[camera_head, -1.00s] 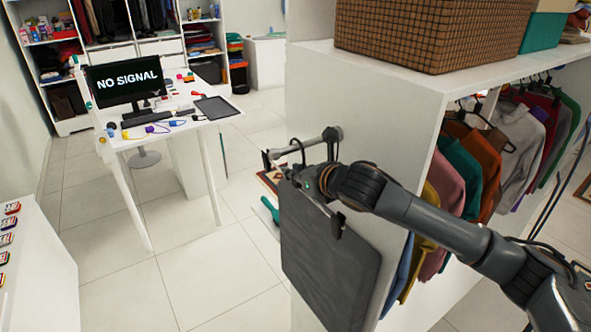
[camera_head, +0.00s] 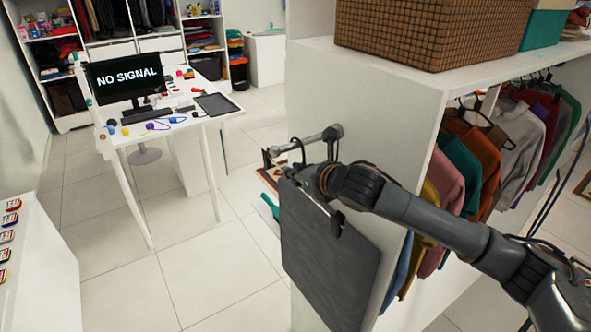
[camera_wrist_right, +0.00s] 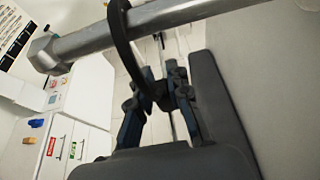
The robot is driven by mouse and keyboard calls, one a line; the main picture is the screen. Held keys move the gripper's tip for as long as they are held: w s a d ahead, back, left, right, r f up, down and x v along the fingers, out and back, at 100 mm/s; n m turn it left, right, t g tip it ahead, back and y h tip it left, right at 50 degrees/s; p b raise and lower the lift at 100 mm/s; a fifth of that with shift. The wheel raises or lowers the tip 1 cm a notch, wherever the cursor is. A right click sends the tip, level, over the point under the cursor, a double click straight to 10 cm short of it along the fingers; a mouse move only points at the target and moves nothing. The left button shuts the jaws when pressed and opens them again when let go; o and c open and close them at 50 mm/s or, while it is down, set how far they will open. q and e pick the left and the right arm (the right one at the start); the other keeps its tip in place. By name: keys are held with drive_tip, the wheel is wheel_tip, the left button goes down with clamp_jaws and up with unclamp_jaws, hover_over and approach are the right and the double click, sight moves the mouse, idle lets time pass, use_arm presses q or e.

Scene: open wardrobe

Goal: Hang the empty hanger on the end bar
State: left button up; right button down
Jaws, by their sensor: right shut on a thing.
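The end bar (camera_head: 312,141) is a short grey metal bar at the outer end of the white wardrobe; it crosses the upper left of the right wrist view (camera_wrist_right: 95,38). The hanger's black hook (camera_wrist_right: 121,35) passes across the bar in that view, and a dark loop shows at the bar in the head view (camera_head: 298,152). My right gripper (camera_wrist_right: 157,88) is shut on the hanger just below the bar. Whether the hook rests on the bar is unclear. My left gripper is out of view.
The wardrobe's white end panel (camera_head: 385,115) stands close beside the bar. Coloured clothes (camera_head: 480,165) hang inside it at right, under a shelf with a brown basket (camera_head: 430,35). A white desk (camera_head: 175,115) with a monitor stands at left.

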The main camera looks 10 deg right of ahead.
drive_tip(key=c, duration=1.2)
unclamp_jaws()
drive_tip(key=shift+f, duration=0.2)
